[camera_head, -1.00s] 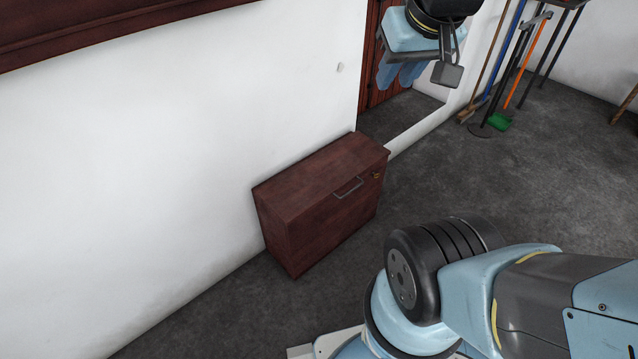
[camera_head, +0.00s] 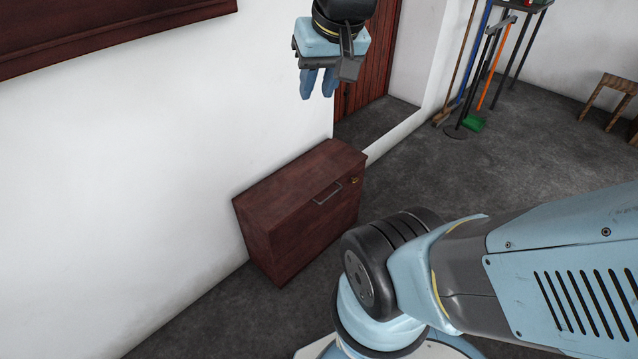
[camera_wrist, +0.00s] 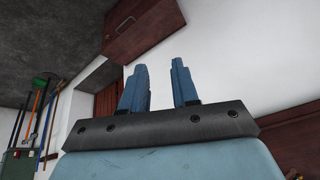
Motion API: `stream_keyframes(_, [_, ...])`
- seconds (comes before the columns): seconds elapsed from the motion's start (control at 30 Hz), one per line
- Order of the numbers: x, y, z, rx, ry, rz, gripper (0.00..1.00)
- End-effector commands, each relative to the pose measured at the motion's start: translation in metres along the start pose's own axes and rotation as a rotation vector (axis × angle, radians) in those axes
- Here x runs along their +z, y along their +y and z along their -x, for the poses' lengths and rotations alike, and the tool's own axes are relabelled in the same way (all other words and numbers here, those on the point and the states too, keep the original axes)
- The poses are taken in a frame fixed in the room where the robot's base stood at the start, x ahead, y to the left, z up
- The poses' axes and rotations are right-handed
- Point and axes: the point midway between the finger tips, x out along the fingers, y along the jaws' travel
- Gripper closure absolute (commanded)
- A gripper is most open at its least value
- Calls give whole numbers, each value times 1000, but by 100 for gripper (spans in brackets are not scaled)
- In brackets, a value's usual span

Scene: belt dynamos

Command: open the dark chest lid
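The dark reddish-brown chest (camera_head: 302,212) stands on the floor against the white wall in the head view, its lid closed. A grey metal handle (camera_head: 327,194) sits near the lid's front edge, with a small brass-coloured piece at the right end. My gripper (camera_head: 318,92) is above and behind the chest near the wall, fingers pointing down, clear of it. In the wrist view the two blue fingers (camera_wrist: 160,85) stand apart with nothing between them. The chest (camera_wrist: 140,22) shows beyond them at the top of the wrist view, with its handle.
A dark red doorway (camera_head: 367,62) opens behind the chest. Brooms and poles (camera_head: 478,75) lean at the back right, near a wooden stool (camera_head: 612,90). A dark wooden piece (camera_head: 100,32) hangs on the wall at upper left.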

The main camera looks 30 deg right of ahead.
Motion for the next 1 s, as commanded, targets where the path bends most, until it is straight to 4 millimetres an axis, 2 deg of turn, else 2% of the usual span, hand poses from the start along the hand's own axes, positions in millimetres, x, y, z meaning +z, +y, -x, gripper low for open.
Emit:
stream_keyframes(0.27, [-30,-2,-48,-68,-196,-322,70])
stream_keyframes(0.57, [-61,5,-106,-137,-397,-695,70])
stream_keyframes(1.0, [-99,36,-201,-234,-679,-1267,70])
